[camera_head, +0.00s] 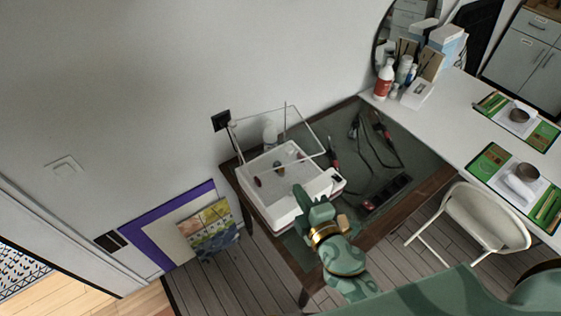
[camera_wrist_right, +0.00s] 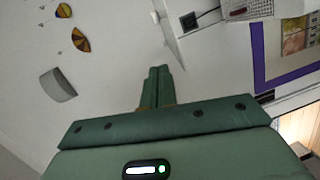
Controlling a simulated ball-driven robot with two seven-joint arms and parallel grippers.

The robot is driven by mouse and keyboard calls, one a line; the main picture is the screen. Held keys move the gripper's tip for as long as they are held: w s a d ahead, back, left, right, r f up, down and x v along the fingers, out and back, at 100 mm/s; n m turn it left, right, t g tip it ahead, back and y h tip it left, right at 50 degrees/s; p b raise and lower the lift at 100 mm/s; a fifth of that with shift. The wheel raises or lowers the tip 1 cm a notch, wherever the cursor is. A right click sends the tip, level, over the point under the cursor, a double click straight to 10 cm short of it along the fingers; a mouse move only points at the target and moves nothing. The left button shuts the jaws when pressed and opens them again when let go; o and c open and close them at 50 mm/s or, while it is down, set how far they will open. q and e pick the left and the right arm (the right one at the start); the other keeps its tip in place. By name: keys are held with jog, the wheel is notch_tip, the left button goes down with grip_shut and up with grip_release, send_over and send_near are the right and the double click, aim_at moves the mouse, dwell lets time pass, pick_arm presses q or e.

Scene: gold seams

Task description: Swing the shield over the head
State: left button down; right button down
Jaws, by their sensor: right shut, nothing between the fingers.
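A white box-shaped machine (camera_head: 285,208) stands on the left end of the dark workbench. A clear shield (camera_head: 297,133) with thin pale edges stands raised at the back of its open top. Small coloured pieces (camera_head: 279,168) sit on the pale inner surface; which part is the head I cannot tell. My right gripper (camera_head: 301,191) is at the machine's front edge, in front of the shield and apart from it. In the right wrist view its green fingers (camera_wrist_right: 157,86) are shut together with nothing between them, over a pale surface. My left gripper is not in view.
Cables and hand tools (camera_head: 372,140) lie on the bench mat right of the machine, with a black power strip (camera_head: 387,193) near the front. A white bottle (camera_head: 270,133) stands behind the machine. A white chair (camera_head: 485,217) is at the right. The wall is close behind.

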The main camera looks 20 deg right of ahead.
aim_at(303, 153)
jog(key=w+d+f, duration=0.1)
jog(key=w+f, duration=0.1)
jog(key=w, duration=1)
jog(key=shift+w, duration=0.15)
jog(key=shift+f, duration=0.1)
jog(key=w+d+n+y, duration=0.1)
jog(key=w+d+y+b, duration=0.1)
jog(key=d, duration=0.1)
jog(key=w+d+n+y, duration=0.1)
jog(key=shift+w+d+f+n+g+y, duration=0.1)
jog(key=shift+w+d+n+g+y, duration=0.2)
jog(key=shift+d+g, duration=0.1)
jog(key=shift+d, duration=0.25)
jog(key=shift+a+r, duration=0.15)
jog(key=shift+r, duration=0.05)
